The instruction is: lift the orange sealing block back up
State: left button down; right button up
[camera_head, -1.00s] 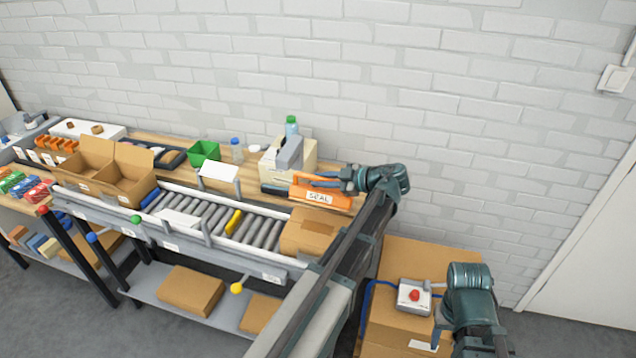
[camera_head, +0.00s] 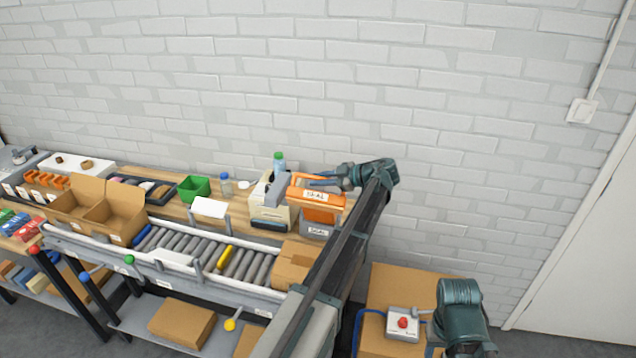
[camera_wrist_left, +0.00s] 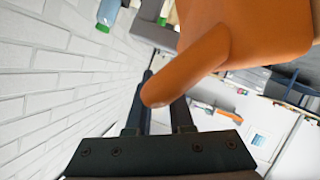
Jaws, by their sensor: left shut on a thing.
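The orange sealing block (camera_head: 318,195), labelled SEAL, is raised above the workbench at the right end. My left gripper (camera_head: 322,182) is shut on it from the right. In the left wrist view, the block's rounded orange handle (camera_wrist_left: 192,65) lies between the two dark fingers. The block's body (camera_wrist_left: 268,30) fills the upper right there. Below the block in the head view is a grey holder (camera_head: 316,230) with a label and orange inside its upper part. My right gripper (camera_head: 424,319) is low at the right by a red-button box; its fingers are too small to judge.
A cream machine (camera_head: 270,212) stands just left of the block. The red-button box (camera_head: 403,322) sits on a large carton (camera_head: 400,285). The brick wall (camera_head: 330,80) is close behind.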

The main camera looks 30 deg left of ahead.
pick_arm(q)
jog(key=shift+w+r, duration=0.15)
jog(key=shift+w, duration=0.05)
jog(key=c, duration=0.8)
grip_release()
jog(key=p+v, duration=0.5)
jog(key=v, duration=0.8)
jog(key=shift+d, duration=0.35)
